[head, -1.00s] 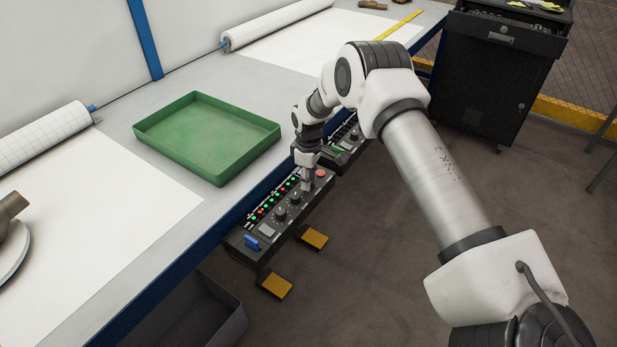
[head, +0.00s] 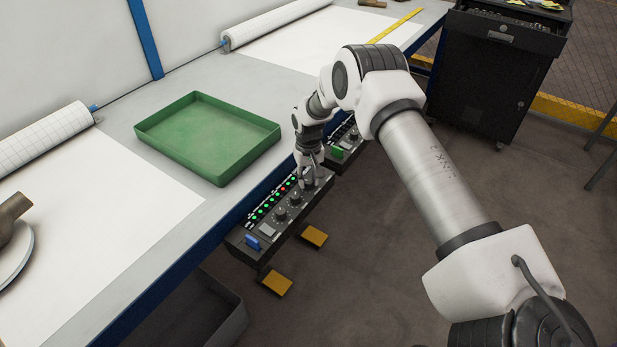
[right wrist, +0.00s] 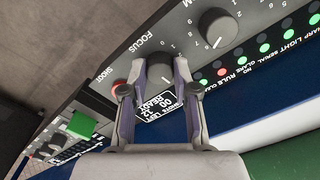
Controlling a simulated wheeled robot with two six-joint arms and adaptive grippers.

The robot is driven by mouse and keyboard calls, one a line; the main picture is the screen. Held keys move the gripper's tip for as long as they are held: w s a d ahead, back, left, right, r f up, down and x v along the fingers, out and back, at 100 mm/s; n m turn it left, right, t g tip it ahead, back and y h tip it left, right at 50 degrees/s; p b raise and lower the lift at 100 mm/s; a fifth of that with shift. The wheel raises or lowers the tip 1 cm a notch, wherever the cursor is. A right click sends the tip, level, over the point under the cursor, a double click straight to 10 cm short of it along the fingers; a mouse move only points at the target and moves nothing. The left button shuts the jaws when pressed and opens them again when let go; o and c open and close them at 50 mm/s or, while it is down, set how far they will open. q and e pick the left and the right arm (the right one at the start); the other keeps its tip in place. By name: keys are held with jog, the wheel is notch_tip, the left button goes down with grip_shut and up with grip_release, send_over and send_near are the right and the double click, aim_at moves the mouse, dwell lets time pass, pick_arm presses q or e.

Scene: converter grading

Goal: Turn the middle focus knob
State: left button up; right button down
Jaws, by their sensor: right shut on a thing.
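A black control box (head: 245,236) hangs along the front edge of the table. It carries dark knobs, a blue switch and a row of lights. My right gripper (head: 308,181) points down onto the box's far end. In the right wrist view its two fingers (right wrist: 158,70) are closed on both sides of the knob (right wrist: 160,73) labelled FOCUS, which is partly hidden. A neighbouring knob (right wrist: 215,26) with a pale pointer stands free. The row of lights is mostly green with one red. My left gripper is not in view.
A second box with a green block (head: 337,153) hangs just beyond. A green tray (head: 205,140) sits on the table. Yellow pedals (head: 313,237) are below.

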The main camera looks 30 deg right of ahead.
aim_at(309, 181)
jog(key=shift+s+f+m, duration=0.2)
jog(key=shift+f+m, duration=0.05)
jog(key=shift+m, duration=0.25)
jog(key=c, duration=0.9)
grip_release()
jog(key=shift+o, duration=0.2)
jog(key=shift+w, duration=0.1)
jog(key=shift+r, duration=0.1)
jog(key=shift+r, duration=0.15)
notch_tip(309, 181, up, 12)
jog(key=shift+f, duration=0.2)
